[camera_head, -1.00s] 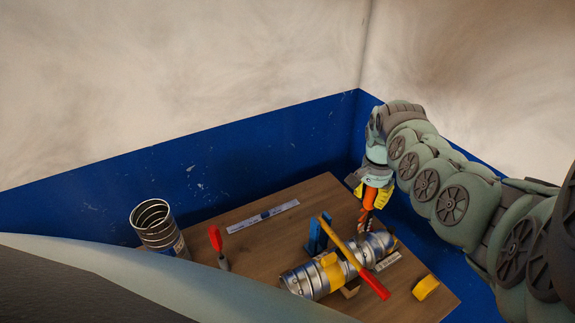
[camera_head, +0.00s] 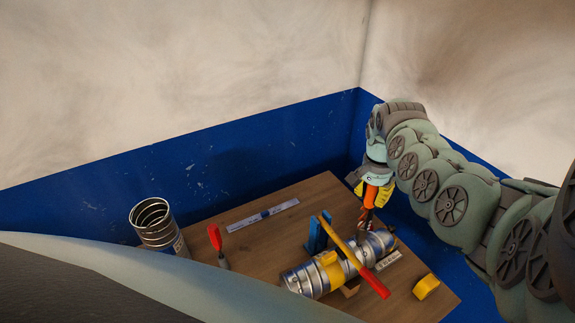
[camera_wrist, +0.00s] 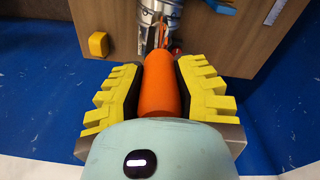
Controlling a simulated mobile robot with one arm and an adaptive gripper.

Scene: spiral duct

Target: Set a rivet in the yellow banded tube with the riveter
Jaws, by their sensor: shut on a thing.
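The silver banded tube (camera_head: 304,281) lies on the wooden table with a yellow band (camera_head: 333,274) around it. Its end shows at the top of the wrist view (camera_wrist: 158,12). My gripper (camera_head: 370,194) is above the tube's far right end. Its yellow pads (camera_wrist: 160,85) are shut on the orange handle of the riveter (camera_wrist: 160,92). The riveter (camera_head: 371,193) points down toward the tube's far end. I cannot tell whether its tip touches the tube. Rivet and hole are too small to make out.
A yellow bar with a red handle (camera_head: 375,284) crosses over the tube, beside a blue stand (camera_head: 316,236). A yellow block (camera_head: 426,287), a ruler (camera_head: 263,215), a red-handled tool (camera_head: 215,238) and an open metal duct (camera_head: 157,225) are around it. Blue walls edge the table.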

